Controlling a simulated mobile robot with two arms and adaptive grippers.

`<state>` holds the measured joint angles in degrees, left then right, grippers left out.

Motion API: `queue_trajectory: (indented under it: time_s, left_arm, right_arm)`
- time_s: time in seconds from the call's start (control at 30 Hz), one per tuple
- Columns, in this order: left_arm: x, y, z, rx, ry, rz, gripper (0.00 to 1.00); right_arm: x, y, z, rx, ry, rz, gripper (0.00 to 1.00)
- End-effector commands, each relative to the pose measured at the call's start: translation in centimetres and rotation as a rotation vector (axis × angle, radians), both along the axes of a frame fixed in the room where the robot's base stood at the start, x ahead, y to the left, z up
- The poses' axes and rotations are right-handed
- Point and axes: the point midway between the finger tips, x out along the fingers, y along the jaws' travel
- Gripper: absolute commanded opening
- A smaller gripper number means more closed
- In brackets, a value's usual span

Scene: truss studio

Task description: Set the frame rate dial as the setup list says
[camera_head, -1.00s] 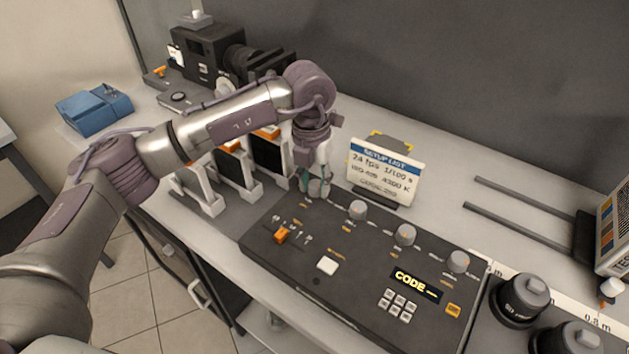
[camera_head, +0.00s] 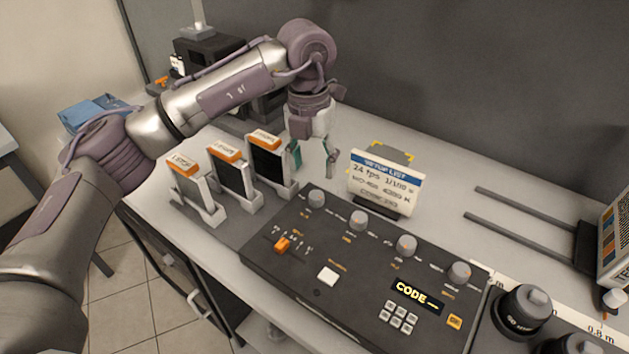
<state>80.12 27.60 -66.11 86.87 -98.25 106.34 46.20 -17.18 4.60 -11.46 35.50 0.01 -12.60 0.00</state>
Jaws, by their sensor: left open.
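The control panel (camera_head: 345,255) lies on the bench, dark with a row of grey dials along its back edge. The leftmost dial (camera_head: 316,198) stands clear and uncovered; its label is too small to read. The setup list (camera_head: 384,180) is a white card with a blue header behind the panel; it reads 24 fps and 1/100 s on its top line, with the lower lines blurred. My left gripper (camera_head: 313,162) is open and empty, pointing down above and behind the leftmost dial, apart from it. My right gripper is not in view.
Three upright filter holders (camera_head: 228,175) with orange tops stand left of the panel, close to my left arm. A camera (camera_head: 208,62) is partly hidden behind the arm. Dark knobs (camera_head: 525,305) stand at the right. Two rails (camera_head: 530,215) lie behind; bench between card and rails is bare.

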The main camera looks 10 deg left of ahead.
Motion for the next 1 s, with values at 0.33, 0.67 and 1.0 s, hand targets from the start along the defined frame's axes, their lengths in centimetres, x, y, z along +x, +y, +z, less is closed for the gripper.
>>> queue_trajectory:
  time_s: [0.33,0.67,1.0]
  left_arm:
    - [0.0,0.2,3.9,0.0,0.0,0.001,0.59]
    - [0.0,0.2,4.0,0.0,0.001,0.0,0.59]
    - [0.0,0.2,7.6,0.0,0.0,0.0,0.59]
  right_arm:
    - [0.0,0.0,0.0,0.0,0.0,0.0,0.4]
    - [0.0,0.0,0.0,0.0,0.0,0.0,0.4]
    - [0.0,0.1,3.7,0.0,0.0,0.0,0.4]
